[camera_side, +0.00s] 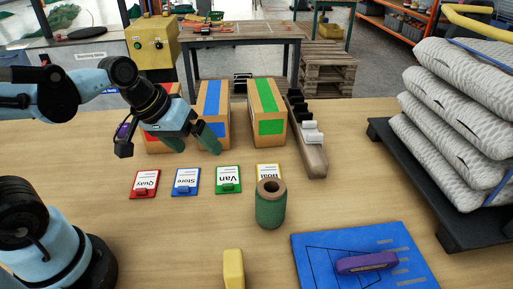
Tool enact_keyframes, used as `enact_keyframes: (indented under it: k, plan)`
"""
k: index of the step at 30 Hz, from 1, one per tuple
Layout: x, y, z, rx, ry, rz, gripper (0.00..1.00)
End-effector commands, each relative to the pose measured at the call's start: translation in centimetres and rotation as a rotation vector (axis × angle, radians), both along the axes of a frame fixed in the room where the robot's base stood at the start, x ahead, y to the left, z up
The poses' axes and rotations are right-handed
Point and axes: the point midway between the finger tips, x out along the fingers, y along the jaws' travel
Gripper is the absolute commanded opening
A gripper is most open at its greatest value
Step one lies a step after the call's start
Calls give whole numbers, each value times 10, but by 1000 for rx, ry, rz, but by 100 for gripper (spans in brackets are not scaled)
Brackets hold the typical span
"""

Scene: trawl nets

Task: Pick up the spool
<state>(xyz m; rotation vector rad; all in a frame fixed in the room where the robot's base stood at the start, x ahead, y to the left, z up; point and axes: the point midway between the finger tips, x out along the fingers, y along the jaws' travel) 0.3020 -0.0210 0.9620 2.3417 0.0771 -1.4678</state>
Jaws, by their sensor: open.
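The spool (270,207) is wound with green material and has a brown core with an open hole at the top. It stands upright on the wooden table (215,235), right of centre, just in front of the yellow-edged card. My gripper (192,138) is open, with its green-tipped fingers pointing down and to the right. It is above the table at the upper left, in front of the boxes and well apart from the spool. Nothing shows between its fingers.
Cards labelled Quay (145,184), Store (186,181) and Van (228,179) lie in a row. A blue-striped box (212,103) and green-striped box (266,108) stand behind. A purple tool (366,262) lies on a blue mat (315,280). Stacked sacks (450,130) fill the right.

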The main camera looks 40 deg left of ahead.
Motion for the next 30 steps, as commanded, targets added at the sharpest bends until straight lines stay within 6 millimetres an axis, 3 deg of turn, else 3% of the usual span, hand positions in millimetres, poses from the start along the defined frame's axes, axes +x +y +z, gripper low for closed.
enact_keyframes:
  k: [16,24,30]
  plan:
    - [47,-59,-21,-747,638,509,96]
    - [59,-68,-35,-978,1008,647,96]
    - [58,-67,-42,-1049,1194,684,96]
